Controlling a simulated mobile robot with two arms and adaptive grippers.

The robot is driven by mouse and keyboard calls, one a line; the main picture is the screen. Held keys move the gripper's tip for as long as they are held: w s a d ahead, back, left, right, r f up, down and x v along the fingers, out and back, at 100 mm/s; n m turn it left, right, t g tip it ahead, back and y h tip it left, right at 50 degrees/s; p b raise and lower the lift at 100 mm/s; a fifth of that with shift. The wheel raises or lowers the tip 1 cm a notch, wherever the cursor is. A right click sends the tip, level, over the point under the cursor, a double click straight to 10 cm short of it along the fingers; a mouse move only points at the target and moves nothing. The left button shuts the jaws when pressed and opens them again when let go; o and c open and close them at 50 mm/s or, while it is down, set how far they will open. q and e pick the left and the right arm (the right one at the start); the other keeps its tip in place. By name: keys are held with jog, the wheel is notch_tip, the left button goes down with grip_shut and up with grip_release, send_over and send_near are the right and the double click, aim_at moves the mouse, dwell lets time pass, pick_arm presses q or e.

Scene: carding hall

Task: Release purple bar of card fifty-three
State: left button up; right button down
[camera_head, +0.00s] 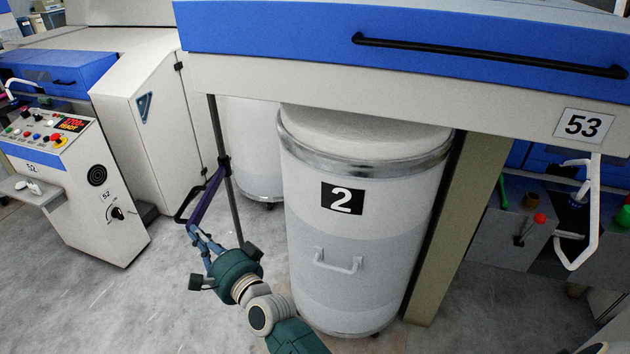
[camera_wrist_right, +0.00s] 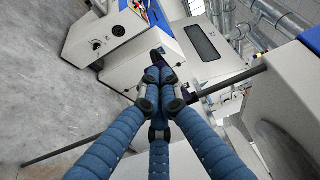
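The purple bar (camera_head: 207,197) of card 53 is attached to a thin dark upright rod (camera_head: 226,170) left of the can and slants down to the left, ending in a black handle. My right gripper (camera_head: 191,230) is at its lower end. In the right wrist view, the blue fingers (camera_wrist_right: 156,75) come together at their tips, with a little of the purple bar (camera_wrist_right: 165,63) showing behind them. The fingers look closed around the bar's end, and they hide most of it. My left gripper is not in view.
A white can marked 2 (camera_head: 358,250) stands right of my right arm, under the blue-edged cover (camera_head: 300,32). The number plate 53 (camera_head: 583,125) is at upper right. The control panel of card 52 (camera_head: 75,185) stands at left. Grey floor (camera_head: 150,290) is clear at lower left.

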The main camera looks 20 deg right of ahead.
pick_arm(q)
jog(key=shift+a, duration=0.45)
pick_arm(e)
jog(key=v, duration=1.2)
